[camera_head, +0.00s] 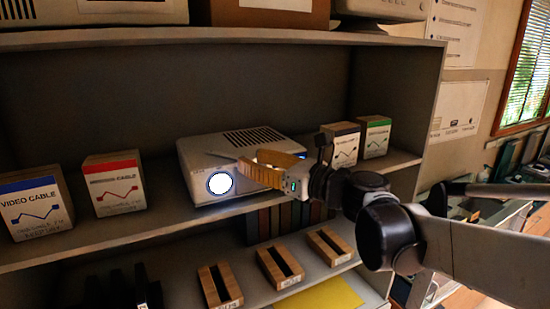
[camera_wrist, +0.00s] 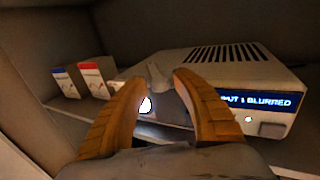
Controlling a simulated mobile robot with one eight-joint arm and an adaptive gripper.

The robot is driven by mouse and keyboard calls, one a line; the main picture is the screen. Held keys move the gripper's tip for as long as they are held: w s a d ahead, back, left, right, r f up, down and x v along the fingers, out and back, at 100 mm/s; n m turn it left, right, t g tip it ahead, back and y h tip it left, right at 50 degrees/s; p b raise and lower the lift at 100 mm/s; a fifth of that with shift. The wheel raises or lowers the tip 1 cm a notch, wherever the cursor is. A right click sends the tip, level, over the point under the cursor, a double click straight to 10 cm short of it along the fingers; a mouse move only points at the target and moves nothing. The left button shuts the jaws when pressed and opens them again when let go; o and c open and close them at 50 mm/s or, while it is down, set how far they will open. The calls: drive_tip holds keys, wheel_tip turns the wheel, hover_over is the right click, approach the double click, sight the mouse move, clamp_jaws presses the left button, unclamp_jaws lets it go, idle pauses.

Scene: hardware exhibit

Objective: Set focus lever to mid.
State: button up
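The projector (camera_head: 215,152) is a pale box with a vented top, standing on the middle shelf with a bright round lens on its front. In the wrist view the projector (camera_wrist: 255,75) has a blue display (camera_wrist: 255,101) whose visible text reads "PUT 1 BLURRED". No lever is distinguishable in the head view.
A video cable box (camera_head: 36,208) and a red-banded box (camera_head: 115,187) stand left on the shelf. Slotted wooden blocks (camera_head: 278,268) lie on the shelf below. The upper shelf (camera_head: 190,36) overhangs the projector.

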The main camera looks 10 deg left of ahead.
sight(224, 172)
drive_tip(key=shift+c, duration=0.5)
drive_tip(key=shift+d, duration=0.1)
clamp_jaws()
drive_tip(key=shift+s+r+t, duration=0.1)
drive_tip(key=shift+s+t, duration=0.1)
drive_tip(key=shift+t, duration=0.1)
drive_tip(key=shift+s+a+m+t+h+b, duration=0.3)
drive_tip(key=shift+s+a+m+t+h, duration=0.45)
drive_tip(key=shift+s+a, duration=0.6)
drive_tip(key=shift+s+a+m+t+h+b, duration=0.25)
drive_tip(key=shift+s+a+m+t+h, duration=0.5)
drive_tip(key=shift+s+a, duration=0.55)
drive_tip(key=shift+s+d, duration=0.1)
drive_tip(key=shift+s, duration=0.1)
